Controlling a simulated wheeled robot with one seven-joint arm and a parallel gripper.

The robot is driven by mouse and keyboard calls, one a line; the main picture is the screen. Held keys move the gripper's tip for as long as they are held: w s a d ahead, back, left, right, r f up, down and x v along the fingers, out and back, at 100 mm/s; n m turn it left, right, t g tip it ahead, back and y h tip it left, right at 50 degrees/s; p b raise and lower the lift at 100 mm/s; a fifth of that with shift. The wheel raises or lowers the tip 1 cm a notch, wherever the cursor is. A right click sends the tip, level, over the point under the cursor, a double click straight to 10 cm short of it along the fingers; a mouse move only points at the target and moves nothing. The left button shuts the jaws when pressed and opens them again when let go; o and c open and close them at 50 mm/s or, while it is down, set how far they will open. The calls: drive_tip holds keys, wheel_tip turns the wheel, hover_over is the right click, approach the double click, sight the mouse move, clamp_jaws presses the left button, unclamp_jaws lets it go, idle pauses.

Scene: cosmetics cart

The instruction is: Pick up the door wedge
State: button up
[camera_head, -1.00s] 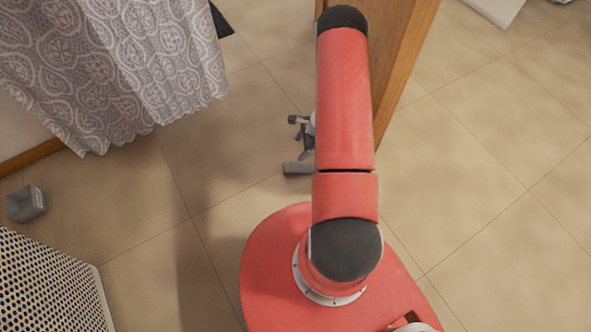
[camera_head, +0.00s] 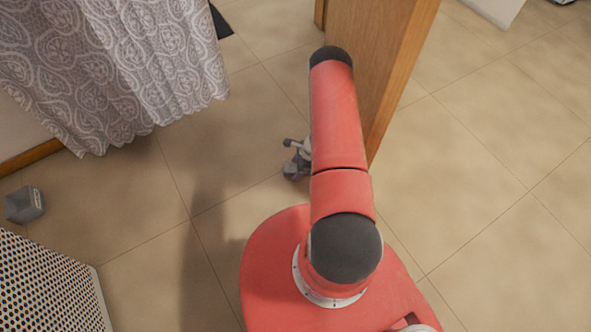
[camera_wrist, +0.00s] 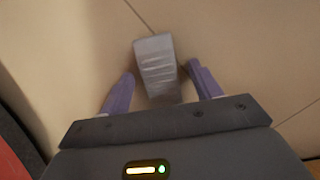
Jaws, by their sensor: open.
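The door wedge (camera_wrist: 155,60) is a light grey, ribbed block lying on the tiled floor, seen in the wrist view. My gripper (camera_wrist: 159,72) is open, with one purple finger on each side of the wedge. The wedge's near end lies between the fingers and its far end reaches past the fingertips. In the head view my gripper (camera_head: 294,160) is low beside the wooden door, partly behind my red arm, and I cannot clearly make out the wedge there.
The wooden door (camera_head: 372,75) stands close to the right of my arm. A patterned curtain (camera_head: 120,70) hangs at the upper left. A small grey block (camera_head: 25,204) and a perforated white box (camera_head: 45,285) are at the left. Floor between curtain and arm is clear.

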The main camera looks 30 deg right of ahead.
drive_tip(key=shift+c, duration=0.2)
drive_tip(key=c, duration=1.1)
drive_tip(key=shift+o, duration=0.2)
drive_tip(key=shift+r, duration=0.15)
